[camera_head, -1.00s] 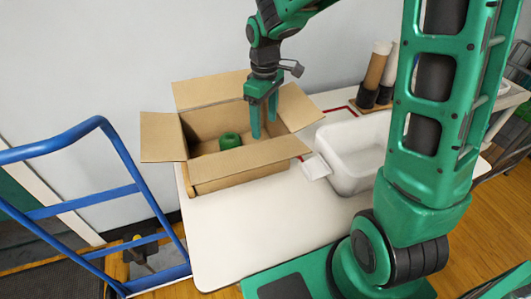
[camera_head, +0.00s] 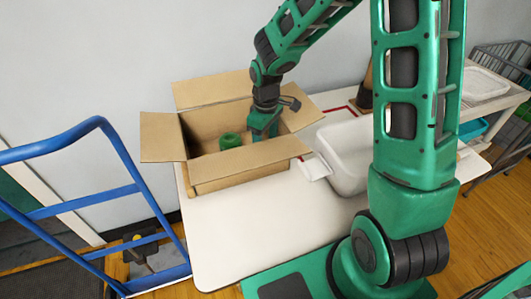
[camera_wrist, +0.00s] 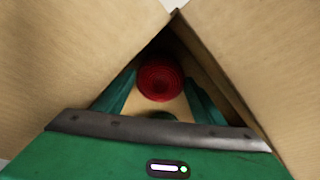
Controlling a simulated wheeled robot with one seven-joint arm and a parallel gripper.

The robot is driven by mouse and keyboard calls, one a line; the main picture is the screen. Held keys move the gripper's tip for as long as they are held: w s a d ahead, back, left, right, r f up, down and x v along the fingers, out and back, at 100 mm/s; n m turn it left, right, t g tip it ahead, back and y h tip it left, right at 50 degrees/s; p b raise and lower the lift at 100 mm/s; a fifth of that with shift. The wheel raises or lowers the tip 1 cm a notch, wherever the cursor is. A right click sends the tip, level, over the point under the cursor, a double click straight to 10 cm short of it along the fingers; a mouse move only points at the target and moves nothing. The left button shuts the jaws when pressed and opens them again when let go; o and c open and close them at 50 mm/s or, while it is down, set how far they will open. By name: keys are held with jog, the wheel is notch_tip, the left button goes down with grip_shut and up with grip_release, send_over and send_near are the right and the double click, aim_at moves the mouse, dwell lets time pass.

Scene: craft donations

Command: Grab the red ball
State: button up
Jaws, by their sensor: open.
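The red ball (camera_wrist: 160,78), with ring-like ridges on its surface, lies at the bottom of a corner of the open cardboard box (camera_head: 215,172). In the head view it is hidden. My gripper (camera_head: 264,132) reaches down into the right part of the box, and its fingertips are hidden there by the box wall. In the wrist view my two green fingers are apart, with the ball seen between and beyond their tips. I cannot tell how far the tips are from the ball.
A green round thing (camera_head: 230,140) sits in the box, left of my gripper. The box flaps stand open around it. A white tub (camera_head: 345,158) is right of the box on the white table (camera_head: 250,230), whose front is clear. A blue cart frame (camera_head: 85,197) stands left.

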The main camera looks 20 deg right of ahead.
jog(key=c, duration=0.7)
jog(key=shift+r, duration=0.1)
